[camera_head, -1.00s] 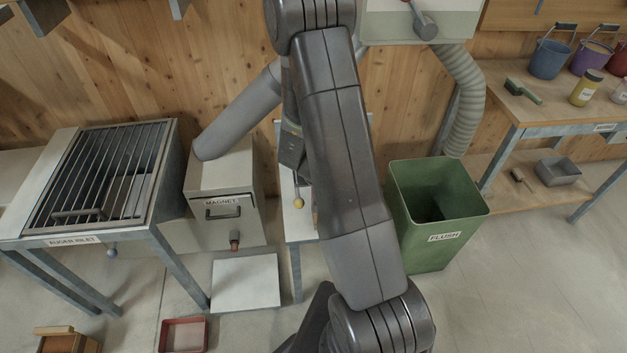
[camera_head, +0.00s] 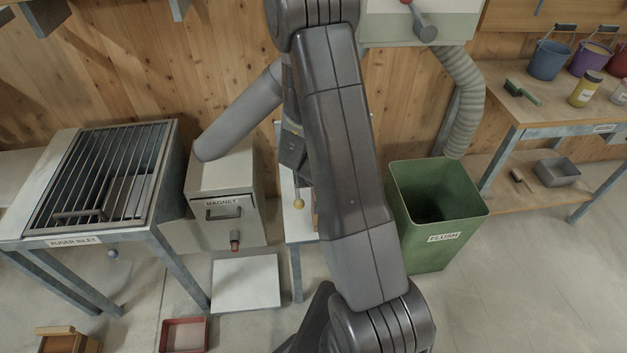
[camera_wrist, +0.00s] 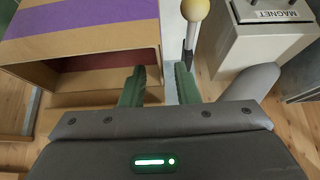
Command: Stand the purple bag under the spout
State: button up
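In the wrist view a tan paper bag with a purple band (camera_wrist: 85,32) fills the upper left. Its open mouth shows a dark reddish inside. My gripper (camera_wrist: 160,85) has its two green fingers apart, the left one in front of the mouth and the right one just beyond the bag's right edge. I cannot tell whether either finger touches the bag. In the head view my arm hides the gripper and nearly all of the bag. I cannot make out the spout for certain; the area behind my arm is hidden.
A yellow-knobbed lever (camera_head: 299,203) stands by a narrow white table (camera_head: 302,232), left of my arm. The magnet box (camera_head: 222,212) and auger inlet (camera_head: 100,180) are further left. A green flush bin (camera_head: 437,225) stands right. Floor at the lower right is clear.

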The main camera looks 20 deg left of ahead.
jog(key=p+v, duration=0.5)
jog(key=v, duration=0.6)
jog(key=shift+s+r, duration=0.15)
jog(key=shift+r, duration=0.15)
jog(key=shift+d+f, duration=0.1)
jog(key=shift+f, duration=0.05)
jog(key=b+x, duration=0.6)
jog(key=x, duration=0.7)
jog(key=shift+f+b, duration=0.15)
jog(key=shift+b, duration=0.2)
notch_tip(320, 180, up, 3)
jog(key=p, duration=0.2)
jog(key=shift+f+p, duration=0.15)
jog(key=shift+p, duration=0.25)
jog(key=shift+r+p, duration=0.45)
jog(key=shift+r, duration=0.05)
